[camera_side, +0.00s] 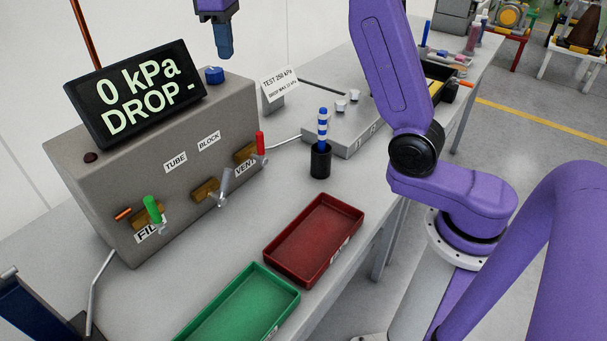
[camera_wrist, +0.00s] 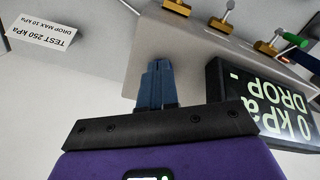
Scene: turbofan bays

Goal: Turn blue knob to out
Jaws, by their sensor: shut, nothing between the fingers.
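The blue knob (camera_side: 214,75) sits on top of the grey test box (camera_side: 120,190), just right of the display. My gripper (camera_side: 225,56) is shut and empty, pointing down above the knob and apart from it in the side view. In the wrist view my gripper's blue fingers (camera_wrist: 160,66) are together in front of the box top, and the knob cannot be made out there. The display (camera_side: 135,93) reads "0 kPa DROP -". Any position marking for the knob is too small or hidden to read.
Green (camera_side: 152,209) and red (camera_side: 260,144) valve handles stick out from the box front, with a silver lever (camera_side: 220,189) between them. A sign (camera_side: 280,84) reading "TEST 250 kPa" stands right of the box. Red (camera_side: 314,240) and green (camera_side: 240,311) trays lie in front.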

